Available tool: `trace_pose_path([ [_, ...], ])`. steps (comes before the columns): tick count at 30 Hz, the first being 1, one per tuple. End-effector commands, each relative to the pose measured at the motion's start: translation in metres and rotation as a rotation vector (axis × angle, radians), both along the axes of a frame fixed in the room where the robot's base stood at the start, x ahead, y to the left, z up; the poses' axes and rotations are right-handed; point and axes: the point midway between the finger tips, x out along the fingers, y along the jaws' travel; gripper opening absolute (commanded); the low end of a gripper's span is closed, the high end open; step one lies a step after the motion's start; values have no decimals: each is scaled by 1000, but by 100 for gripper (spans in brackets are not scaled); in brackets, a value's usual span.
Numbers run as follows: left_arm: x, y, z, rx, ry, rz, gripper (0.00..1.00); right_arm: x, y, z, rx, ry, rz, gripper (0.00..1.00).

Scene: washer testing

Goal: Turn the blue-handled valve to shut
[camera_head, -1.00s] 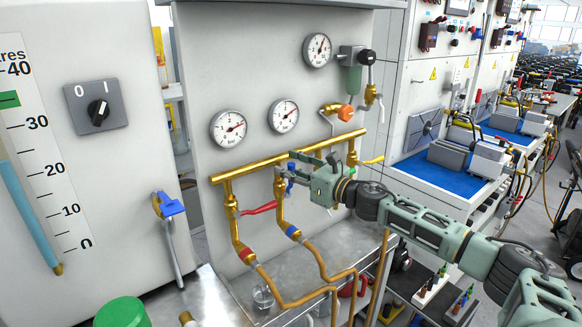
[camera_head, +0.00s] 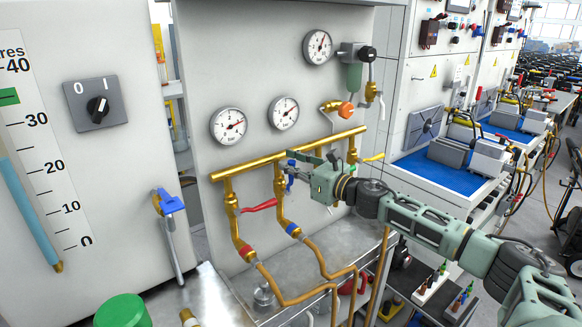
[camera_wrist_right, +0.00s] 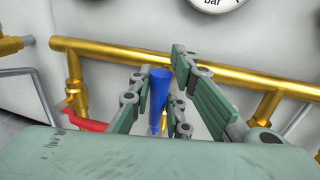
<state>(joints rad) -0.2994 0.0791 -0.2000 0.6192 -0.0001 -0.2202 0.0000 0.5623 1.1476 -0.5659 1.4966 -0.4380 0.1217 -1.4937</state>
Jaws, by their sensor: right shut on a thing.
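My right gripper (camera_wrist_right: 160,84) is shut on this handle. In the head view the right gripper (camera_head: 300,166) reaches in from the right, in front of the pipe, and hides part of the handle. My left gripper is not in view.
A red valve handle (camera_head: 259,206) is close by on the left branch. Another blue lever (camera_head: 170,204) is on the white cabinet at left. Gauges (camera_head: 229,126) and the horizontal brass pipe (camera_head: 240,168) are on the panel. A metal bench (camera_head: 215,300) is below.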

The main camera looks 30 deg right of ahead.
Motion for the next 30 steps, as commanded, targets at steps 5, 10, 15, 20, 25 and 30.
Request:
trace_pose_path([
  [5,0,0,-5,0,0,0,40,0,-2,-2,29,4,1,0],
  [10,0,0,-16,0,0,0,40,1,-10,-5,107,9,0,0],
  [15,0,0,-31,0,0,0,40,2,-21,-9,235,19,0,0],
  [20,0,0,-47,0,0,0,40,3,-34,-14,384,32,0,0],
  [25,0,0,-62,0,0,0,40,4,-47,-20,546,44,1,0],
  [30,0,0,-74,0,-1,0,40,4,-59,-28,708,58,0,0],
])
